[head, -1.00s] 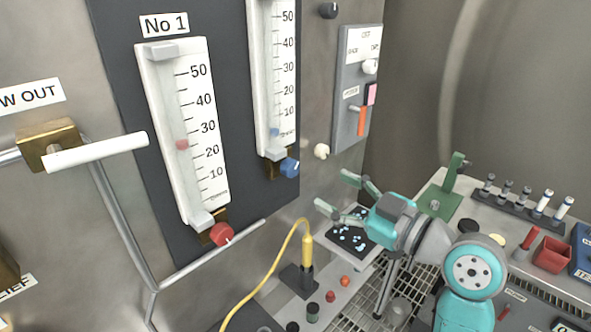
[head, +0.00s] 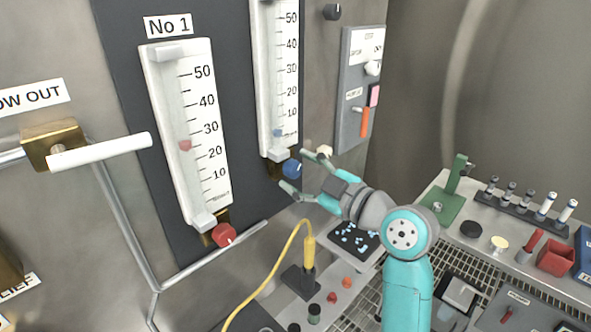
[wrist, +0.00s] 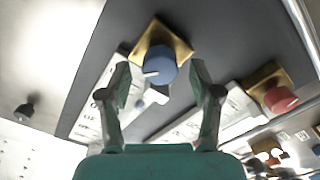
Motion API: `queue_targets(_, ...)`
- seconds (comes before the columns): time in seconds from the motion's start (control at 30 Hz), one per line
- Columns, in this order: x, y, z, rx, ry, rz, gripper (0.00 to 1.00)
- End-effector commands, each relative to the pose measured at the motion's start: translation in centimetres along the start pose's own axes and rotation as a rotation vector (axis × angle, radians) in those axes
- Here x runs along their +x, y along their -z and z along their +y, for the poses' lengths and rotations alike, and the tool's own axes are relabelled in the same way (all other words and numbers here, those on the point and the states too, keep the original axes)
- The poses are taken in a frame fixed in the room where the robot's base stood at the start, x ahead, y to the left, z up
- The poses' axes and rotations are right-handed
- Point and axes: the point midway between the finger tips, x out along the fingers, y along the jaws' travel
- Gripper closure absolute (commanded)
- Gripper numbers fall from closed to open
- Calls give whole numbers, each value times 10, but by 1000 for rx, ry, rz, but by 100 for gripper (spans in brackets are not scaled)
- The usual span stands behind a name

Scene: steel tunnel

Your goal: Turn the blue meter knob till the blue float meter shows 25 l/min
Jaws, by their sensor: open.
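The blue meter knob (head: 292,169) sits at the foot of the right-hand float meter (head: 274,80) on the dark panel. The float of that meter is blue (head: 277,133) and stands low on the scale, below the 10 mark. My gripper (head: 296,170) is open, with its fingers at the knob in the head view. In the wrist view the blue knob (wrist: 160,68), on its brass block with a white pointer line, shows ahead between the fingertips of my gripper (wrist: 162,80). I see no finger touching it.
A yellow cable tool (head: 308,250) stands below.

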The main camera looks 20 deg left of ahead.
Motion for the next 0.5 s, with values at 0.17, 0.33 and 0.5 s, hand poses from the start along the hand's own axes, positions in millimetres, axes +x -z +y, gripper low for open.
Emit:
queue_targets(0.17,13,0,0,1,1,-1,36)
queue_targets(0.33,15,-1,0,1,0,-1,36)
queue_targets(0.5,15,0,0,1,0,-1,41)
